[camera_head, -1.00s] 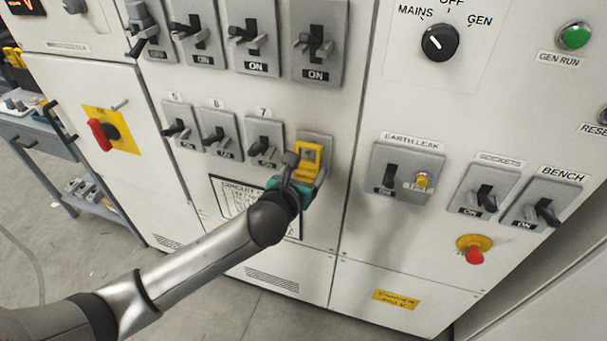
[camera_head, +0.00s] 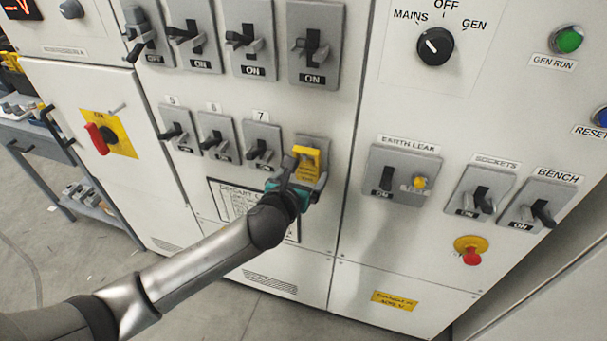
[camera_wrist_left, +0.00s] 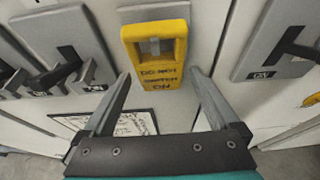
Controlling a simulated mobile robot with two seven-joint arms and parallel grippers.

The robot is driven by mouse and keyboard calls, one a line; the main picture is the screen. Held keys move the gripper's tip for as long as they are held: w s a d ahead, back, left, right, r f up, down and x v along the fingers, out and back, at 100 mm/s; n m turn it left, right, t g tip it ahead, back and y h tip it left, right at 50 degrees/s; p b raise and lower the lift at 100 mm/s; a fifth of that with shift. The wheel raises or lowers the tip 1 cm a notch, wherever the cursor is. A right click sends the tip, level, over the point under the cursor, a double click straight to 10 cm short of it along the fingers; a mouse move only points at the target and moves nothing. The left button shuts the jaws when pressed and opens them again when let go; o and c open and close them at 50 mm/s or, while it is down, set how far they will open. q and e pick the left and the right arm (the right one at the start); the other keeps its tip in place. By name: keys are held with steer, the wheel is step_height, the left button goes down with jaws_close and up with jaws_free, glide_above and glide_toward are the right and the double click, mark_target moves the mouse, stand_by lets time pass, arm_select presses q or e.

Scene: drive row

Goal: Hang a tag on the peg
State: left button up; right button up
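A yellow tag (camera_head: 308,165) with dark lettering is at the unnumbered grey switch plate (camera_head: 324,150) to the right of switch 7. In the left wrist view the tag (camera_wrist_left: 150,82) hangs upright against the plate, with a grey part showing in its upper window. I cannot tell if that part is a peg or a lever. My left gripper (camera_head: 304,182) is just in front of the tag. In the left wrist view its fingers (camera_wrist_left: 160,78) are spread either side of the tag's lower part, with gaps on both sides. My right gripper is out of view.
Switch 7 (camera_head: 262,146) stands close left, and the earth-leak switch (camera_head: 402,173) is further right. A red handle (camera_head: 97,138) on a yellow plate, with a small pin beside it, is far left. A red button (camera_head: 471,256) sits lower right.

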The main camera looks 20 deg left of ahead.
arm_select(q)
steer(key=shift+o, duration=0.2)
steer(key=shift+s, duration=0.1)
steer(key=p+v, duration=0.2)
steer(key=v, duration=1.3)
steer(key=a+f+n+g+y+b, duration=0.15)
steer(key=f+n, duration=0.25)
steer(key=f, duration=0.6)
steer(key=a+f+n+g+b, duration=0.2)
steer(key=a+f+n+b, duration=0.15)
steer(key=f, duration=0.65)
steer(key=s+a+f+n+g+b, duration=0.15)
steer(key=s+f+n, duration=0.3)
steer(key=f, duration=0.45)
steer(key=s+a+f+n+g+b, duration=0.1)
steer(key=s+a+f+n+g, duration=0.15)
steer(key=f+n, duration=0.5)
steer(key=s+d+f+n+g+b, duration=0.2)
steer(key=s+f+n, duration=0.5)
steer(key=s+f, duration=0.3)
steer(key=s+d+f+n+g+h+b, duration=0.1)
steer(key=s+d+f+n+g+b, duration=0.1)
steer(key=s+f+n, duration=0.5)
steer(key=s+d+f+g, duration=0.1)
steer(key=s+f, duration=0.3)
steer(key=s, duration=0.6)
steer(key=shift+f, duration=0.2)
steer(key=shift+n, duration=0.25)
